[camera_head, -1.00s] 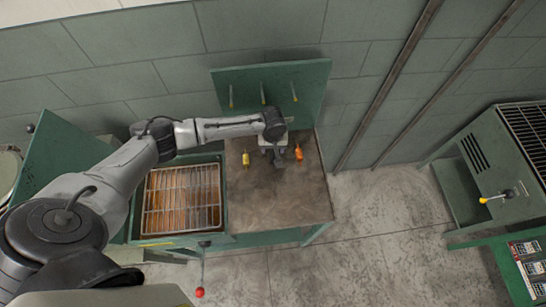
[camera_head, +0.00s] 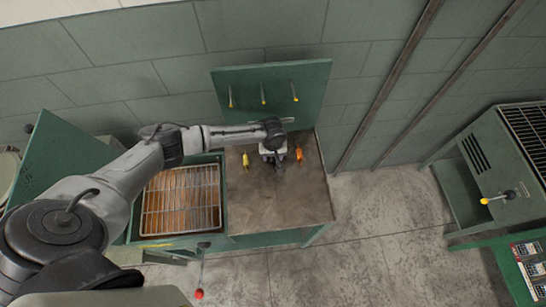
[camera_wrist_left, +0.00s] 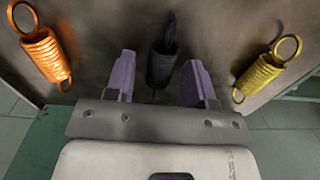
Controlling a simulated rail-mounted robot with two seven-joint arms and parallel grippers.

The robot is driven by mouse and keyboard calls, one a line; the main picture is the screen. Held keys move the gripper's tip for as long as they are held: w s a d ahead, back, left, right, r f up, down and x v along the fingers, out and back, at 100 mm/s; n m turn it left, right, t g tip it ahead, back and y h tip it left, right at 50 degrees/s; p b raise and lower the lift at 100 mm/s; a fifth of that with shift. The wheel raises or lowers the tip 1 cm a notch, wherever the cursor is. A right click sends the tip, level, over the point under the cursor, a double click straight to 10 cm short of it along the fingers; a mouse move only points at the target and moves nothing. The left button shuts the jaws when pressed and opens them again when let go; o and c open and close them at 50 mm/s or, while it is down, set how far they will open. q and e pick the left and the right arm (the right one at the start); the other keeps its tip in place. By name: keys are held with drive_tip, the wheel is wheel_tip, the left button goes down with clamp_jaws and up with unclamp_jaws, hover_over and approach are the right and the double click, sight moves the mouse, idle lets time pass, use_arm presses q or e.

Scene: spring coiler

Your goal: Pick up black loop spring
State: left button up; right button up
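A black loop spring (camera_wrist_left: 161,62) lies on the brown tabletop and shows in the left wrist view, between the two purple fingers of my left gripper (camera_wrist_left: 158,80). The fingers are spread apart, one on each side of the spring, with a gap on both sides. In the head view my left gripper (camera_head: 274,160) is over the table between the yellow and orange springs, and the black spring is hard to make out beneath it. My right gripper does not show in either view.
An orange spring (camera_wrist_left: 46,55) and a yellow spring (camera_wrist_left: 262,74) lie on either side of the black one. A green board with pegs (camera_head: 280,92) stands behind the table (camera_head: 285,205). A wire rack (camera_head: 180,200) sits left. The table's front is clear.

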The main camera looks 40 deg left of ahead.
use_arm(q)
drive_tip(key=c, duration=0.8)
drive_tip(key=shift+c, duration=0.2)
